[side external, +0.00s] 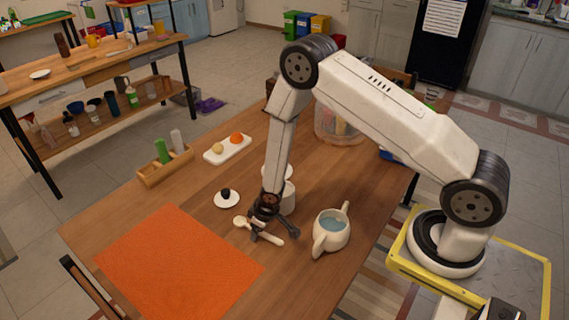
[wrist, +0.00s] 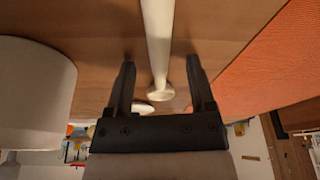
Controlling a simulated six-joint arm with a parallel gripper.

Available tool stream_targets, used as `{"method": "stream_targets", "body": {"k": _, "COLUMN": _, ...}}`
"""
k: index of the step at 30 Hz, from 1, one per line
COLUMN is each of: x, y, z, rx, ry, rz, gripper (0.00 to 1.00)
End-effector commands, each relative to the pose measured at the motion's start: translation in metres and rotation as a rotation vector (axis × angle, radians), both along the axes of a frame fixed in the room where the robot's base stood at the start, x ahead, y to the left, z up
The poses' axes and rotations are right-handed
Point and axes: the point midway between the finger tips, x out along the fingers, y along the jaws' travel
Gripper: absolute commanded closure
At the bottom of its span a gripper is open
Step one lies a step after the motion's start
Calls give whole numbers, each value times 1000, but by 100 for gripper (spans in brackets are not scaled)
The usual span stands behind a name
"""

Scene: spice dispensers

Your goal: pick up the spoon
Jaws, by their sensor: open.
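The pale spoon (side external: 270,236) lies on the wooden table, between the orange mat and the teapot-like vessel. In the wrist view its long handle (wrist: 158,35) runs down the middle of the picture, in line with the space between my fingers. My gripper (side external: 263,226) is low over the spoon, pointing down, and partly hides its middle. In the wrist view my gripper (wrist: 161,72) is open, with one dark finger on each side of the spoon and a visible gap to each. The fingers do not close on it.
A white cylindrical container (side external: 287,199) stands close behind my gripper; it fills the left of the wrist view (wrist: 35,95). A cream vessel with blue liquid (side external: 331,228) stands to the right. The flat orange mat (side external: 180,262) lies left. A small white dish (side external: 227,201) sits behind.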

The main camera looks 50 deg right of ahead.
Motion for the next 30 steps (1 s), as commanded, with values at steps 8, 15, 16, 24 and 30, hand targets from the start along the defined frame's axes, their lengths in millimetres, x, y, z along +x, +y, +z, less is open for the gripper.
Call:
{"method": "stream_targets", "body": {"k": 8, "x": 0, "y": 0, "z": -2, "rx": 0, "ry": 0, "rz": 0, "gripper": 72}}
{"method": "stream_targets", "body": {"k": 15, "x": 0, "y": 0, "z": -2, "rx": 0, "ry": 0, "rz": 0, "gripper": 100}}
{"method": "stream_targets", "body": {"k": 16, "x": 0, "y": 0, "z": -2, "rx": 0, "ry": 0, "rz": 0, "gripper": 100}}
{"method": "stream_targets", "body": {"k": 24, "x": 0, "y": 0, "z": -1, "rx": 0, "ry": 0, "rz": -1, "gripper": 100}}
{"method": "stream_targets", "body": {"k": 30, "x": 0, "y": 0, "z": 5, "rx": 0, "ry": -2, "rz": 1, "gripper": 100}}
